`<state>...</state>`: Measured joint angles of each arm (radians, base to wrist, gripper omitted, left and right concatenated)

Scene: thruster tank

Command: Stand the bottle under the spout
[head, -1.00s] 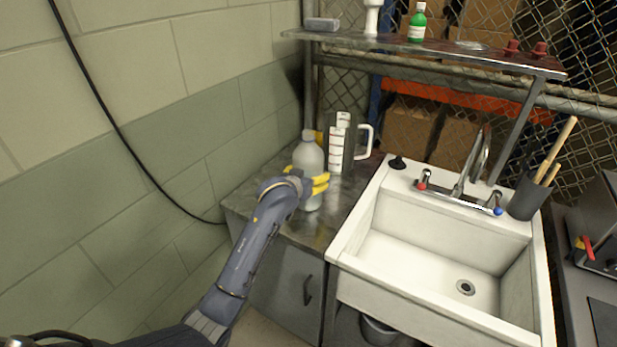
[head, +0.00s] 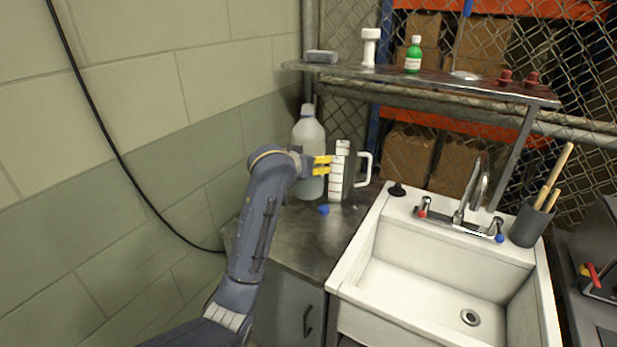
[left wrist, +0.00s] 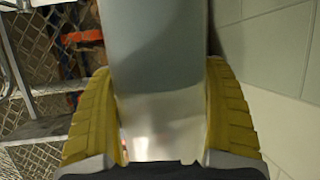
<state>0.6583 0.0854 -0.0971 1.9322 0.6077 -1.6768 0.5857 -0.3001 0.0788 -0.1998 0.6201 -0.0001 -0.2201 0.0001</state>
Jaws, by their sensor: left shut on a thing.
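The bottle (head: 307,133) is pale and translucent with a narrow neck, and it is upright over the left counter beside the sink. My left gripper (head: 320,166) is shut on its body; the yellow fingers cross it in the head view. In the left wrist view, the bottle's grey-white body (left wrist: 158,60) fills the space between the two fingers (left wrist: 160,125). The bottle looks raised off the counter. The spout (head: 477,180) is a chrome curved tap at the back of the sink, right of the bottle. My right gripper is in neither view.
A small blue cap-like thing (head: 323,209) lies on the counter (head: 300,240). The white sink (head: 440,265) is empty. A shelf (head: 440,80) with small items hangs above; a brush pot (head: 530,222) stands right of the tap.

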